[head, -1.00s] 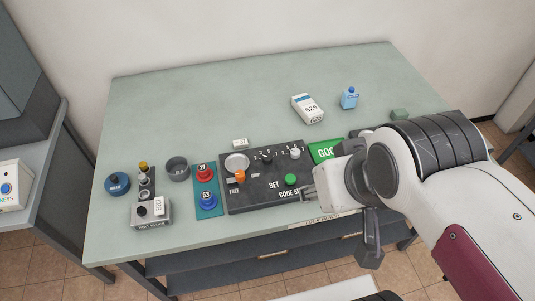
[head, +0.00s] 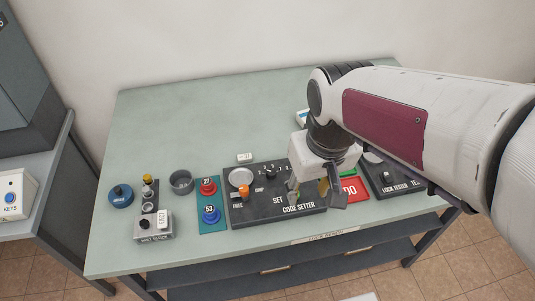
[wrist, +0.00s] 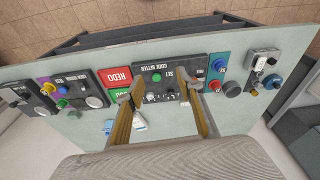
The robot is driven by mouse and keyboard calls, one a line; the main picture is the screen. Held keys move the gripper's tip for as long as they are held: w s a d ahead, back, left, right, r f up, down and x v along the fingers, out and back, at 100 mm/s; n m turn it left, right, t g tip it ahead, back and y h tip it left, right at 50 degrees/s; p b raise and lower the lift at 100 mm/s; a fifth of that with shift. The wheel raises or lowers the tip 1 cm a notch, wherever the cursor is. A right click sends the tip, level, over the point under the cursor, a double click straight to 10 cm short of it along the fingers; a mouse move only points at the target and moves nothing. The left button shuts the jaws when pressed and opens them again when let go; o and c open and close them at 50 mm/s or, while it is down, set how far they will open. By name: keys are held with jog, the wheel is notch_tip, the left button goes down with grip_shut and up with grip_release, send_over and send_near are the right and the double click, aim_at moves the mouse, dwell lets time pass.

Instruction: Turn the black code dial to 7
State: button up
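The code setter (head: 262,212) is a dark panel on the green-grey bench, and it shows upside down in the wrist view (wrist: 183,74). The black code dial (head: 269,180) stands near the panel's back edge, below a row of small white numbers; its pointer is too small to read. My gripper (head: 314,192) is above the panel's right end, to the right of the dial, fingers pointing down. In the wrist view, my gripper (wrist: 160,95) is open and empty, its fingers wide apart, with part of the panel between them. My gripper hides the panel's right end.
An orange lever (head: 244,191) and a silver dish (head: 240,177) are on the panel's left. Red (head: 208,186) and blue (head: 211,214) knobs stand left of it. A red REDO pad (head: 352,189) and the lock tester (head: 393,180) lie right. The bench's back left is clear.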

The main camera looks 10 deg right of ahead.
jog(key=w+a+f+n+g, duration=0.1)
jog(key=w+f+n, duration=0.4)
jog(key=w, duration=0.4)
jog(key=w+a+f+n+g, duration=0.1)
jog(key=w+f+n+g, duration=0.1)
jog(key=w+f, duration=0.65)
jog(key=r+n, duration=0.1)
jog(key=n, duration=0.2)
send_over(271, 171)
jog(key=shift+s+t, duration=0.35)
jog(key=shift+t, duration=0.05)
jog(key=shift+w+r+n, duration=0.3)
jog(key=shift+n, duration=1)
jog(key=shift+f, duration=0.15)
jog(key=shift+f, duration=3.75)
grip_shut()
